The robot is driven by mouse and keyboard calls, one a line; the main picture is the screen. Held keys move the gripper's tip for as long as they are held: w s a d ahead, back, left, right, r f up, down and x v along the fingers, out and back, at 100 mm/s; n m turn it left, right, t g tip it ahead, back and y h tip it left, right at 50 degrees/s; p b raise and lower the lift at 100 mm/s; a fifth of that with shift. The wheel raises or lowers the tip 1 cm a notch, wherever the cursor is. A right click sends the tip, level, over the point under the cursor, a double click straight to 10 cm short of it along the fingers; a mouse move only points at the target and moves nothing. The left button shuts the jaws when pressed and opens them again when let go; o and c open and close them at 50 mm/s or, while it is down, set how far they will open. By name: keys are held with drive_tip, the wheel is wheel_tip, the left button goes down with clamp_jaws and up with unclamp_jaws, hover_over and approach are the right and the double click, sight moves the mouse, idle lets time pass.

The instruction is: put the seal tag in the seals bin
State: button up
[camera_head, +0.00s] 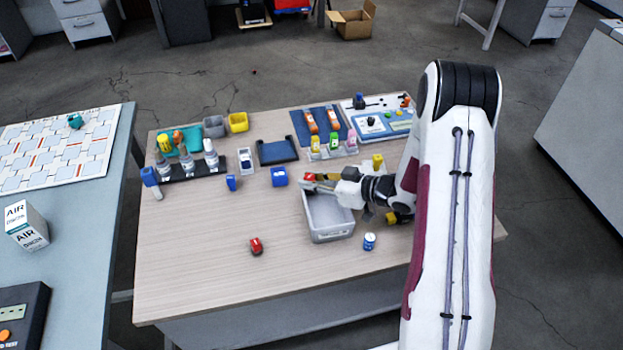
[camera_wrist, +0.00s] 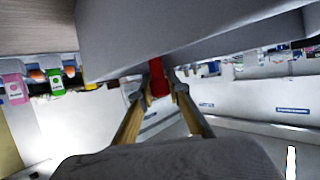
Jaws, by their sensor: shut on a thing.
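My gripper (camera_head: 315,184) is over the left and back part of an open grey bin (camera_head: 332,233). It is shut on a small red piece (camera_head: 309,177), which looks like the seal tag. The red piece also shows between the two fingertips in the wrist view (camera_wrist: 157,78). The fingers hide part of it, and its label cannot be read. The grey bin stands on the wooden table, and its visible inside looks empty. I cannot read any label that marks it as the seals bin.
Another red piece (camera_head: 256,246) lies at the front of the table. A blue and white can (camera_head: 369,241) stands right of the bin. Small grey (camera_head: 214,126) and yellow (camera_head: 238,121) bins stand at the back. The table's front left is clear.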

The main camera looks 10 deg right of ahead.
drive_tip(key=shift+f, duration=0.15)
drive_tip(key=o, duration=0.7)
drive_tip(key=shift+s+f, duration=0.1)
drive_tip(key=shift+d+r, duration=0.2)
drive_tip(key=shift+r, duration=0.55)
drive_tip(key=v, duration=1.1)
drive_tip(key=shift+s+d+r, duration=0.1)
drive_tip(key=shift+s+d, duration=0.1)
drive_tip(key=shift+s, duration=0.1)
